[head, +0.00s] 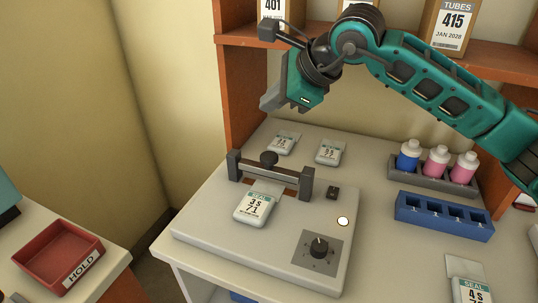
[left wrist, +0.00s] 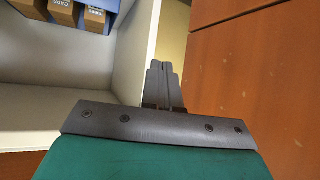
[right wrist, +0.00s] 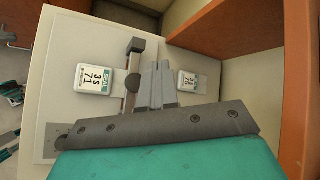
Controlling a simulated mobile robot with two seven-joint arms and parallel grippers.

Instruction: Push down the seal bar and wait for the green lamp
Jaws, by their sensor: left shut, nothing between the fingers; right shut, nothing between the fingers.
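The sealer (head: 215,237) is a pale flat box on the bench. Its grey seal bar (head: 285,178) with a dark round knob (head: 268,158) spans two posts near the back; I cannot tell its exact height above the bed. A pouch labelled 3S 71 (head: 253,205) lies with its clear end under the bar. The round lamp (head: 343,221) looks pale white, not green. My right gripper (head: 272,100) is shut and empty, above and behind the bar, apart from it. The bar also shows in the right wrist view (right wrist: 131,78). My left gripper (left wrist: 163,84) is shut and empty, outside the head view.
Two pouches (head: 283,143) (head: 330,152) lie behind the sealer. A dial (head: 319,248) sits at its front right. A bottle rack (head: 432,177), a blue rack (head: 443,216) and another pouch (head: 470,291) are at right. A red HOLD tray (head: 60,259) is at left. A shelf (head: 400,47) runs above.

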